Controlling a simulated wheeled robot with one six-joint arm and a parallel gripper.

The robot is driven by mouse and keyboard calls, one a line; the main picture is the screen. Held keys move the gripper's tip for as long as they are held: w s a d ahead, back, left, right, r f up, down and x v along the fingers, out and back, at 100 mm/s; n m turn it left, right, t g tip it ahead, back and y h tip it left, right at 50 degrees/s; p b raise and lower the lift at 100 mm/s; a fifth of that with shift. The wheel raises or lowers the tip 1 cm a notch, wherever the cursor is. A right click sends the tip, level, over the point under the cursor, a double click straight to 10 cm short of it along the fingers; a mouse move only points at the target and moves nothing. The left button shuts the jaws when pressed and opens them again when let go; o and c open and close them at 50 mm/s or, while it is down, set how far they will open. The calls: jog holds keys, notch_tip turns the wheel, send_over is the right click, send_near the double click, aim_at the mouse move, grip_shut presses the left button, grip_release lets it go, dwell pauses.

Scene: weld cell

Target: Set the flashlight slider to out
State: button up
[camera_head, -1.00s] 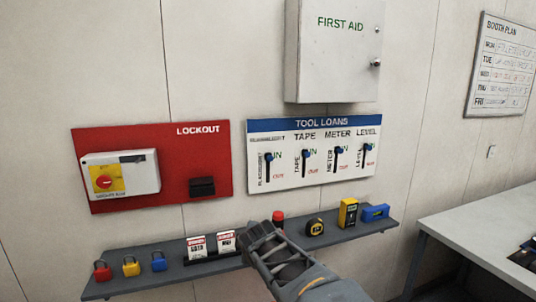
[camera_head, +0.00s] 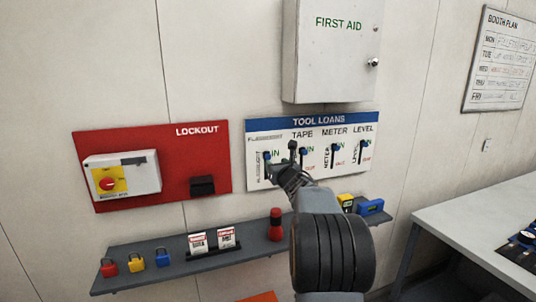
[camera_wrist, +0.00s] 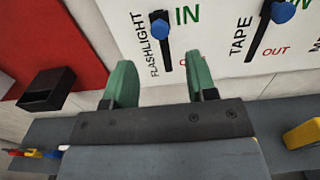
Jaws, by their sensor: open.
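The flashlight slider shows in the wrist view as a blue knob (camera_wrist: 160,24) at the upper part of a dark slot, beside the green IN. The slot's lower end is near the OUT lettering. In the head view the slider (camera_head: 267,156) is at the left of the TOOL LOANS board (camera_head: 350,184). My gripper (camera_head: 281,163) is in front of the board's lower left. In the wrist view its two green fingers (camera_wrist: 160,82) are apart and empty, below the flashlight slot in the picture. I cannot tell their distance from the board.
The tape slider (camera_wrist: 283,12) is close on the right, with meter (camera_head: 336,148) and level (camera_head: 362,146) sliders beyond. A grey shelf (camera_head: 180,273) below holds a red cylinder (camera_head: 275,226), padlocks, tags and tools. The red lockout board (camera_head: 210,155) is on the left.

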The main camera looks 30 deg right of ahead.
aim_at(268, 157)
jog(key=p+x, duration=0.3)
jog(key=x, duration=0.5)
jog(key=shift+r+p, duration=0.1)
jog(key=shift+p, duration=0.3)
jog(key=shift+w+d, duration=0.1)
jog(key=shift+w, duration=0.45)
jog(key=shift+c, duration=0.5)
grip_shut()
